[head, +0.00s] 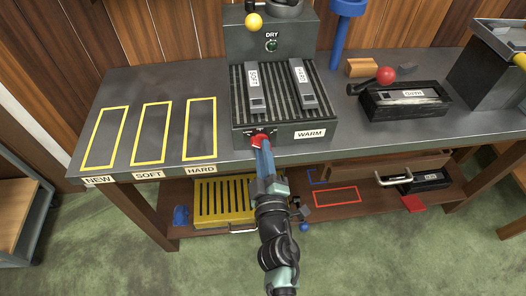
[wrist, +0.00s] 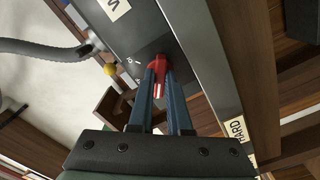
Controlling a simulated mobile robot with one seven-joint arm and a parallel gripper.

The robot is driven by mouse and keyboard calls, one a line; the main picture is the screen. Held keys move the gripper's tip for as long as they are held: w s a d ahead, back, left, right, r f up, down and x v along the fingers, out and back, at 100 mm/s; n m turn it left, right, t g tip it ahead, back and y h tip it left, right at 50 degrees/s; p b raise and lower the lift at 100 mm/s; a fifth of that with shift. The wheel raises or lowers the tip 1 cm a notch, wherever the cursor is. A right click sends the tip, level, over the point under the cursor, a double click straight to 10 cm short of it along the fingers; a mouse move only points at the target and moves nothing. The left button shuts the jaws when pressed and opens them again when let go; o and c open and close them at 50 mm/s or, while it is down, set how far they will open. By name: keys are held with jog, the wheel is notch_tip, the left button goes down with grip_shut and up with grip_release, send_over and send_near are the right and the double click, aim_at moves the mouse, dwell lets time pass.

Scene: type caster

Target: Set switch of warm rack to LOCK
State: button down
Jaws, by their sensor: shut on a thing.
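The warm rack (head: 239,116) is a dark ribbed box labelled WARM on the bench, with two labelled grey bars lying on top. Its red switch (head: 258,141) is on the front face near the lower left. My gripper (head: 261,146) reaches up from below to the front of the rack, its blue fingers at the red switch. In the wrist view, the two blue fingers are closed around the red switch (wrist: 159,75). Small marks show beside the switch, but I cannot read them or tell which one it points to.
Yellow outlined slots marked NEW, SOFT and HARD (head: 199,129) lie to the left on the bench. A black box with a labelled bar (head: 404,101) and a red ball (head: 386,75) are to the right. A yellow slotted crate (head: 225,202) sits on the shelf below, near my arm.

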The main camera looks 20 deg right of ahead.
jog(key=shift+n, duration=0.3)
jog(key=c, duration=0.9)
grip_release()
jog(key=shift+o, duration=0.2)
jog(key=shift+s, duration=0.1)
jog(key=b+v, duration=0.2)
jog(key=v, duration=1)
jog(key=shift+s, duration=0.4)
jog(key=shift+w+a+r, duration=0.1)
